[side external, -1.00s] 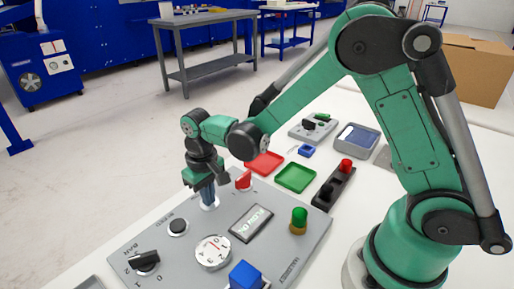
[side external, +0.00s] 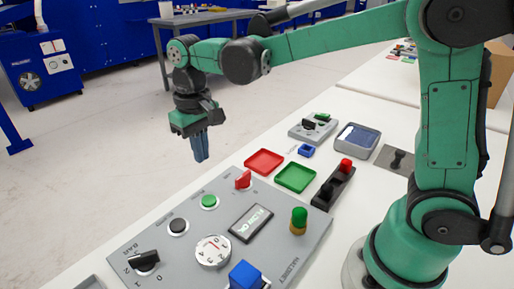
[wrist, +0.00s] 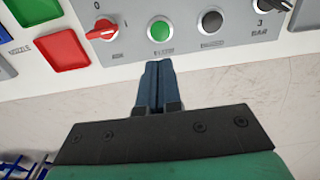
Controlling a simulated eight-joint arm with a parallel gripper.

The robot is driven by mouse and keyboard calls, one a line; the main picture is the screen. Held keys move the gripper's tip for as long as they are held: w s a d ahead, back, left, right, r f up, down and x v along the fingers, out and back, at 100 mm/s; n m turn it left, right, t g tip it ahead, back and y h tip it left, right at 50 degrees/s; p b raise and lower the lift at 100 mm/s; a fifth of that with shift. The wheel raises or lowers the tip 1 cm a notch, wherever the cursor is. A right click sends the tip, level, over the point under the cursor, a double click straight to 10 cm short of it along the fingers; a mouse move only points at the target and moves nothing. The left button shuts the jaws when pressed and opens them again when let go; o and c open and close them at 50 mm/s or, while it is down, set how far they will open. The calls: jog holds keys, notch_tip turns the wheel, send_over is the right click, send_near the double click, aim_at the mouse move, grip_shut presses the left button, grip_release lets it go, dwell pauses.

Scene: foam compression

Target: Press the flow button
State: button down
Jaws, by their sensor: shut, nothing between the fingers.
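The grey control panel (side external: 160,225) carries a round green button (side external: 209,201) in a pale ring, between a black button (side external: 178,226) and a red switch (side external: 243,180). The green button also shows in the wrist view (wrist: 159,30); the label beside it is too small to read surely. My gripper (side external: 202,159) is shut and empty, raised above the far edge of the panel and clear of the button. In the wrist view its blue fingers (wrist: 154,68) are together, pointing toward the green button with a gap between.
The panel also has a white dial (side external: 212,251), a black knob (side external: 144,262), a display (side external: 251,223), a blue block (side external: 245,275) and a green-topped knob (side external: 299,219). A red tray (side external: 264,161) and green tray (side external: 295,177) lie behind it. Space around my gripper is free.

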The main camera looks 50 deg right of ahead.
jog(key=shift+r, duration=1.3)
jog(key=s+d+f+t, duration=0.2)
jog(key=s+d+t, duration=0.4)
jog(key=s, duration=0.3)
jog(key=shift+t, duration=0.6)
